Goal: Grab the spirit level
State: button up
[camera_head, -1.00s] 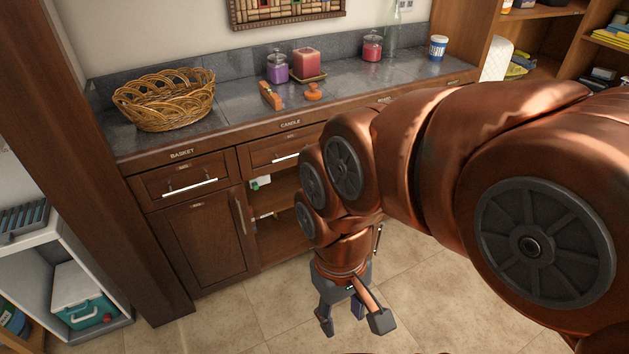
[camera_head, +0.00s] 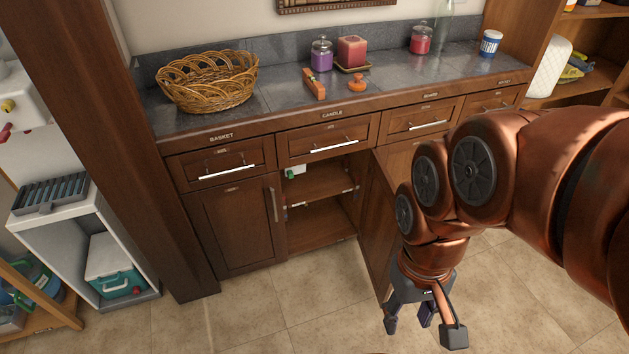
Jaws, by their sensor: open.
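A narrow orange-brown bar (camera_head: 314,84), which looks like the spirit level, lies on the grey countertop, in front of the purple candle jar. Its details are too small to make out. My gripper (camera_head: 421,329) hangs low over the tiled floor at the lower right, pointing down. Its dark fingers are spread, with nothing seen between them. It is well below the countertop, to the right of the bar and apart from it.
A wicker basket (camera_head: 208,81) stands left of the bar; a purple jar (camera_head: 321,54), red candle (camera_head: 351,51) and small orange object (camera_head: 357,84) are close by. Below, a cabinet door (camera_head: 376,215) stands open near my arm. The floor at left centre is clear.

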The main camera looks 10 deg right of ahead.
aim_at(316, 88)
jog(key=z, duration=0.1)
jog(key=k, duration=0.45)
jog(key=u, duration=1.35)
jog(key=i, duration=1.4)
jog(key=z, duration=0.7)
jog(key=i, duration=0.55)
jog(key=z, duration=0.6)
